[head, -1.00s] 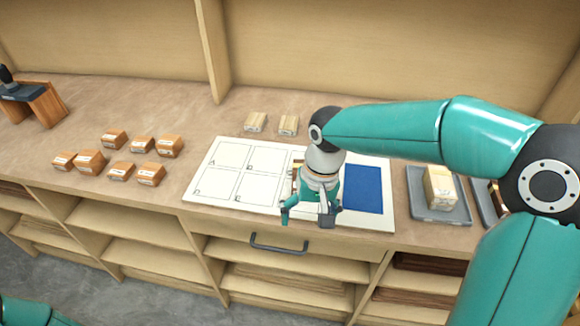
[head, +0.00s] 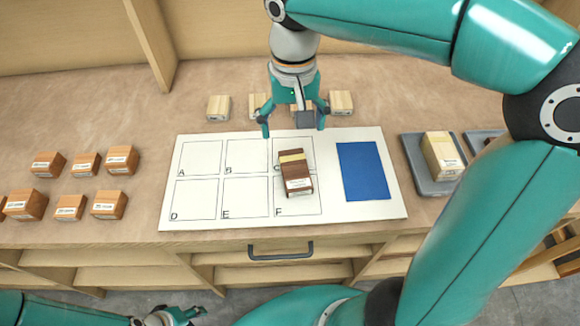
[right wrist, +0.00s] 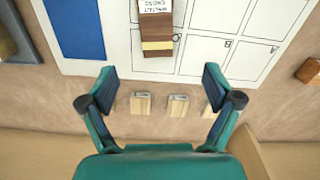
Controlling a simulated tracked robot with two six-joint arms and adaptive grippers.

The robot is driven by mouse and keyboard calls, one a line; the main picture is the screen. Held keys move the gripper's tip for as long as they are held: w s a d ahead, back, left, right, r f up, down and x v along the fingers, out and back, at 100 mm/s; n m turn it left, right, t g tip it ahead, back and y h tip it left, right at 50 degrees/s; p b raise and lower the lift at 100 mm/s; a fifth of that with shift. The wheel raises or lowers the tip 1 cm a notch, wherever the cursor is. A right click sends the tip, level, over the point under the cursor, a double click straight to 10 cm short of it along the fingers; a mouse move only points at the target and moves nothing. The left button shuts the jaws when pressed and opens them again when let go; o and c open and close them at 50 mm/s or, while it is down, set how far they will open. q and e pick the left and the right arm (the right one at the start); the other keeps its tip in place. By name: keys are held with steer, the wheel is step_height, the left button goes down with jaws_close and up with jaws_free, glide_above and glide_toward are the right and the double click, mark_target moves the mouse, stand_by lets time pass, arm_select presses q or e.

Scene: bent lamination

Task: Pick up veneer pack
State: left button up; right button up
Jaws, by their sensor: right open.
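A dark brown block with a pale stripe and a white label, likely a veneer pack (head: 296,174), lies on the white lettered board (head: 330,210) across cells C and F. The right wrist view shows the same pack (right wrist: 156,28) at the top, its label reading "WALNUT CROSS". My right gripper (head: 293,130) is open and empty, near the board's back edge in the head view, behind the pack. In the right wrist view its fingertips (right wrist: 158,78) are spread apart, short of the pack. My left gripper (head: 168,317) shows only in part at the bottom edge; its jaws are unclear.
Several pale blocks (head: 219,108) stand behind the board. Several labelled orange-brown blocks (head: 74,207) stand at the left. A blue pad (head: 363,171) lies on the board. A grey tray (head: 420,180) with a pale block is to the right. A drawer handle (head: 280,253) is below.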

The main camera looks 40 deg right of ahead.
glide_above(295, 168)
steer(key=f, duration=0.8)
steer(key=shift+a, duration=0.35)
steer(key=shift+s+d+f, duration=0.1)
steer(key=shift+d+f, duration=0.05)
steer(key=shift+f, duration=1.3)
steer(key=shift+d+f, duration=0.15)
steer(key=shift+f, duration=1.25)
steer(key=shift+c, duration=0.2)
steer(key=c, duration=1.2)
steer(key=shift+r, duration=0.1)
steer(key=shift+c, duration=0.2)
